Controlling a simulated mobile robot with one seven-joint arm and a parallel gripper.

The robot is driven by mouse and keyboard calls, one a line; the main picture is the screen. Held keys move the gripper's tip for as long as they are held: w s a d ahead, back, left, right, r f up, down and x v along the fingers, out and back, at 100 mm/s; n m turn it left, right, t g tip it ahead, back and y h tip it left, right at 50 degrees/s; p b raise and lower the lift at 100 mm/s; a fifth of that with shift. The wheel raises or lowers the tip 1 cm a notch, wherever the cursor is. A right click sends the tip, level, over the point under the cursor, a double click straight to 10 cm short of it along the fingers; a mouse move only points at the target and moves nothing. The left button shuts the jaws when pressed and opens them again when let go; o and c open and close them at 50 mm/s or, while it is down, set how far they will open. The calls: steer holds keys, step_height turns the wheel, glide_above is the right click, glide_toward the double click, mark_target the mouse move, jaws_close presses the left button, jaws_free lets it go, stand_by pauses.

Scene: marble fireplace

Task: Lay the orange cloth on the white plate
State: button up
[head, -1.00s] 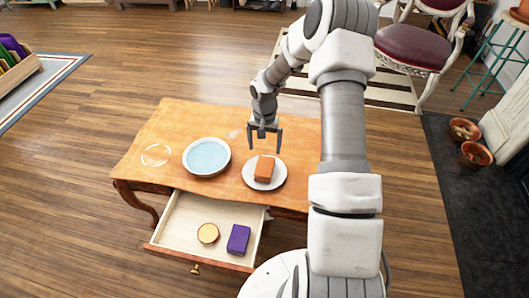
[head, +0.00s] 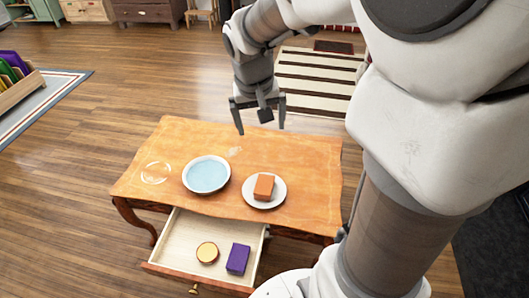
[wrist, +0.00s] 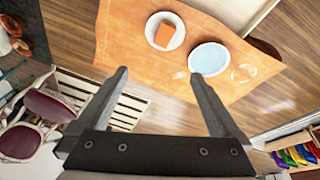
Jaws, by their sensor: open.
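The orange cloth (head: 264,186) looks like a folded block. It lies on the white plate (head: 281,196) on the wooden table, right of a blue-centred bowl. Both also show in the wrist view, the cloth (wrist: 165,35) resting on the plate (wrist: 151,26). My gripper (head: 260,129) is open and empty, its fingers apart, raised above the far side of the table and clear of the cloth. In the wrist view the two fingers (wrist: 160,85) frame bare tabletop and floor.
The white bowl (head: 207,174) with a light blue inside stands left of the plate. A clear glass dish (head: 156,173) is at the table's left. The open drawer (head: 190,238) at the front holds a round yellow-topped item (head: 207,252) and a purple block (head: 238,258).

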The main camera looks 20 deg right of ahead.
steer(key=s+a+r+n+t+y, duration=0.1)
steer(key=s+a+r, duration=0.1)
steer(key=s, duration=0.6)
steer(key=s+a+r+n+t+y, duration=0.1)
steer(key=s+a+r+n+t, duration=0.1)
steer(key=s+r, duration=0.3)
steer(key=s+a, duration=0.1)
steer(key=s, duration=0.2)
steer(key=shift+s+a, duration=0.15)
steer(key=shift+a, duration=0.1)
steer(key=shift+f, duration=0.1)
